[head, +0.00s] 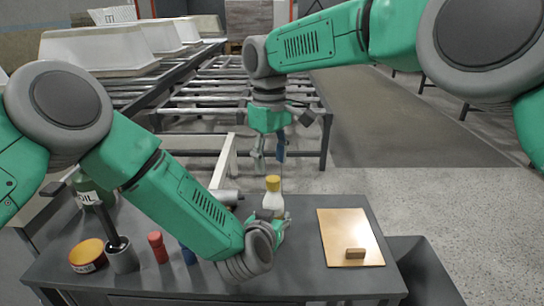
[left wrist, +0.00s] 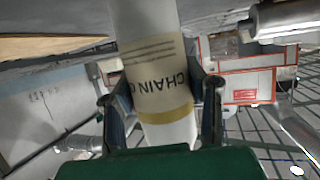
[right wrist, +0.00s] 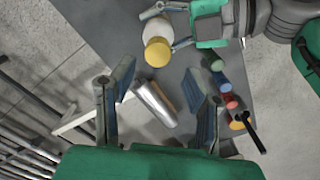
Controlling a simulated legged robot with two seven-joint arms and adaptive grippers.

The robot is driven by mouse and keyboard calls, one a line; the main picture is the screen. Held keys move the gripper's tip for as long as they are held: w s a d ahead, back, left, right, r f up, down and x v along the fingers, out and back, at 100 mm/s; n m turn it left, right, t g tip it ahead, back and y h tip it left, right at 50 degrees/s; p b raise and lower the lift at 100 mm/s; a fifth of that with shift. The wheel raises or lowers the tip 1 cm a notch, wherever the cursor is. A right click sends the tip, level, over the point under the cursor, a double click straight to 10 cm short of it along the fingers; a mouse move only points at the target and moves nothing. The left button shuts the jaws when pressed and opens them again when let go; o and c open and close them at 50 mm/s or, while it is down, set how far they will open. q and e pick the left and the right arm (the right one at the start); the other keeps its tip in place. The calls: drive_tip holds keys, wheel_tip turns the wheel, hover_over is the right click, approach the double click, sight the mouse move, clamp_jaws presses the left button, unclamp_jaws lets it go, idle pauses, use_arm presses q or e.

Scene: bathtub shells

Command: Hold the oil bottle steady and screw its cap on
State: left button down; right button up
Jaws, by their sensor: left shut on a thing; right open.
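The oil bottle (head: 272,201) stands on the dark table, pale white with a yellow cap (head: 273,183) at its top. How tightly the cap sits cannot be told. My left gripper (head: 276,228) is shut on the bottle's body from the side. In the left wrist view the bottle (left wrist: 158,85) with its "CHAIN" label lies between the fingers. My right gripper (head: 269,160) is open and empty, pointing down, higher than and behind the bottle. In the right wrist view the yellow cap (right wrist: 157,52) shows beyond the open fingers (right wrist: 157,108), apart from them.
A wooden board (head: 345,235) with a small block (head: 355,253) lies at right. A metal cylinder (head: 224,197) lies left of the bottle.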

sight(273, 178)
wheel_tip(273, 178, up, 3)
drive_tip(key=n, duration=0.4)
drive_tip(key=shift+w+d+f, duration=0.1)
drive_tip(key=shift+w+d, duration=0.05)
drive_tip(key=shift+f, duration=0.1)
drive_tip(key=shift+f, duration=3.95)
clamp_jaws()
drive_tip(key=shift+o, duration=0.8)
unclamp_jaws()
